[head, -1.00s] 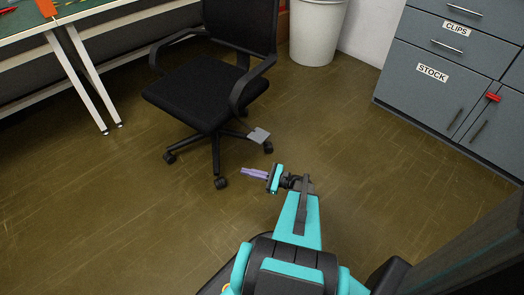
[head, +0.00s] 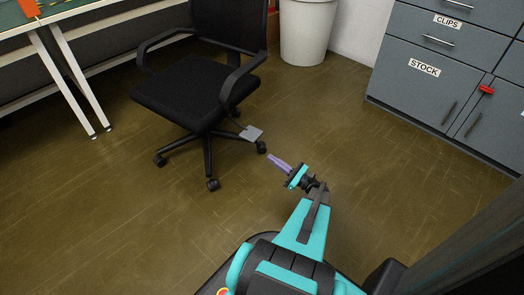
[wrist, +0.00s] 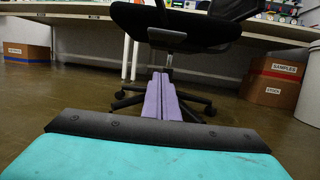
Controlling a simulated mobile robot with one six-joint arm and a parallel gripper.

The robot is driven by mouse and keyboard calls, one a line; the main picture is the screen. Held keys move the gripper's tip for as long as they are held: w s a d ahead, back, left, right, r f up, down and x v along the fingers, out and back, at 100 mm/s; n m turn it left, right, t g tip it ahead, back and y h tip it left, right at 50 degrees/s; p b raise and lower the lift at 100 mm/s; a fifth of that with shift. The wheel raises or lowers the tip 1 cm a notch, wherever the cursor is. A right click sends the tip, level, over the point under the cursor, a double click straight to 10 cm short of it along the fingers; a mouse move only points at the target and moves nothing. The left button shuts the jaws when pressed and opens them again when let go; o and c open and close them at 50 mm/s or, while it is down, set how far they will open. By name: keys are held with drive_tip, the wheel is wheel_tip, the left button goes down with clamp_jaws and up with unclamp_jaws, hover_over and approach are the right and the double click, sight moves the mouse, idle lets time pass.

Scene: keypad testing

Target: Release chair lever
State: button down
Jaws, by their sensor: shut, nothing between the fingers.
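A black office chair (head: 200,88) with armrests stands on the floor in the head view, left of and beyond my gripper (head: 272,157). A flat grey paddle (head: 251,133), which looks like the chair lever, sticks out at the chair's lower right, just above a caster in the picture. My gripper's purple fingers are shut and empty. They point up and left toward the paddle, with a small gap in the picture. In the wrist view the shut fingers (wrist: 162,92) point at the chair's base, below the seat (wrist: 175,25).
A white-legged workbench (head: 75,72) stands at the left. A white bin (head: 308,32) stands behind the chair. Grey cabinets (head: 425,90) with a red handle stand at the right. Cardboard boxes (wrist: 274,82) show in the wrist view. The floor between chair and cabinets is clear.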

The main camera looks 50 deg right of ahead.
drive_tip(key=w+a+r+b, duration=0.1)
drive_tip(key=w+r+b, duration=0.4)
drive_tip(key=w, duration=0.4)
drive_tip(key=shift+w+r, duration=0.2)
drive_tip(key=shift+r, duration=0.45)
drive_tip(key=shift+a, duration=0.1)
